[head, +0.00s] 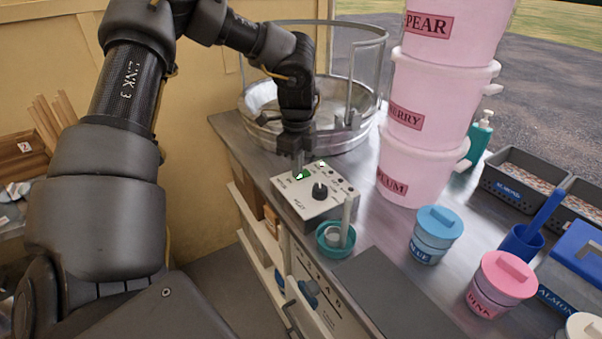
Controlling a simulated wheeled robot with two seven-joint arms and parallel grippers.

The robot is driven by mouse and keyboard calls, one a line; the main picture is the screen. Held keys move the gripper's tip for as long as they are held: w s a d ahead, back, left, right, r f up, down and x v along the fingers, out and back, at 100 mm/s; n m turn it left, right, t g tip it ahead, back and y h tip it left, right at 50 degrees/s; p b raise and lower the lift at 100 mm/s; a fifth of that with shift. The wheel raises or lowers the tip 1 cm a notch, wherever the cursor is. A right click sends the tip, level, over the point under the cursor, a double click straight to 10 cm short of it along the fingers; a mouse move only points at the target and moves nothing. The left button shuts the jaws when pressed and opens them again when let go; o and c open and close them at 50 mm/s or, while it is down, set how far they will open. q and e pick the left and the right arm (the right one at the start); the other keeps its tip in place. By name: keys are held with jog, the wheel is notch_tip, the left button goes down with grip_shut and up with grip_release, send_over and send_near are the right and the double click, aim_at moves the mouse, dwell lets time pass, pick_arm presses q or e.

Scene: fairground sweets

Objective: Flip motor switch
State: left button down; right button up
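A white control box (317,193) sits on the metal counter in front of the round metal bowl. Its sloped top carries a black knob (320,190), small marks and a green-lit switch (302,175). My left gripper (298,165) comes down from above with its fingertips at the back left of the box top, beside the green switch. The fingers look close together, but the gap between them is too small to judge. I cannot tell whether they touch the switch. My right gripper is not in view.
The round metal bowl (262,117) with a wire guard stands behind the box. Stacked pink tubs (425,95) rise to the right. A teal cup (336,252) with a white stick stands close in front. Blue (437,222) and pink (497,290) jars stand further right.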

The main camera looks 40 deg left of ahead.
pick_arm(q)
jog(key=shift+w+r+p, duration=0.1)
jog(key=shift+r+p, duration=0.25)
jog(key=shift+r, duration=0.2)
jog(key=shift+r+p, duration=1.35)
jog(key=shift+r, duration=1.55)
